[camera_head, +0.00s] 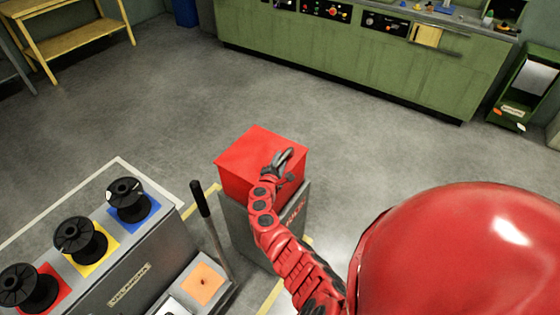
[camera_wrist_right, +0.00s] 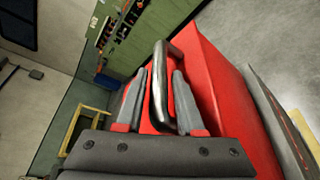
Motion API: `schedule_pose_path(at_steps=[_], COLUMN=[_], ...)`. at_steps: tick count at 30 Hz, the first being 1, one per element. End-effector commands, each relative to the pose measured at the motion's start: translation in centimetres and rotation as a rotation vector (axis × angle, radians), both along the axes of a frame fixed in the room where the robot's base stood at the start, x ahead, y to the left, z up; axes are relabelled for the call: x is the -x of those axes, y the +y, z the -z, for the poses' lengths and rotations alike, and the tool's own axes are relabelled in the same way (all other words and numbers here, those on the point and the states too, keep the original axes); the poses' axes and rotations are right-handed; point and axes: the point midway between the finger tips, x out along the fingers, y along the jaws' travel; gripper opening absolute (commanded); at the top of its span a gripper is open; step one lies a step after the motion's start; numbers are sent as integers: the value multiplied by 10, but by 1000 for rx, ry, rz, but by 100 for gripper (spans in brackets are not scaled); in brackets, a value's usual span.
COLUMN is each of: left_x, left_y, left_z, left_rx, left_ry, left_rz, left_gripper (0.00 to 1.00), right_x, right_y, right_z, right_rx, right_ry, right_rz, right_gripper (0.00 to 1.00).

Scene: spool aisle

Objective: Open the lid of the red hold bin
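The red hold bin (camera_head: 234,181) is a grey box with a red top part, standing on the floor in the middle of the head view. Its red lid (camera_head: 250,146) looks closed. My right gripper (camera_head: 287,155) is at the lid's right side. In the right wrist view, my right gripper (camera_wrist_right: 160,72) is open, with one finger on each side of the metal bar handle (camera_wrist_right: 161,65). Gaps show between the bar and the fingers. The red lid (camera_wrist_right: 205,70) fills the area beside them. My left gripper is not in view.
A grey stand (camera_head: 100,287) with black spools on red, yellow and blue squares is left of the bin. A black-gripped lever (camera_head: 201,200) rises between them. A green counter (camera_head: 350,65) runs along the back. The floor behind the bin is clear.

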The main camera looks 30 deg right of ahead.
Motion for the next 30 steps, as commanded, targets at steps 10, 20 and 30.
schedule_pose_path(at_steps=[10,20,30], left_x=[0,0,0], left_y=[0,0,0], left_z=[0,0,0], left_rx=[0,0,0], left_ry=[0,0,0], left_rz=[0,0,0], left_gripper=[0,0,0], right_x=[0,0,0], right_y=[0,0,0], right_z=[0,0,0], right_rx=[0,1,1], right_ry=[0,0,0], right_rz=[0,1,1], right_gripper=[19,0,0])
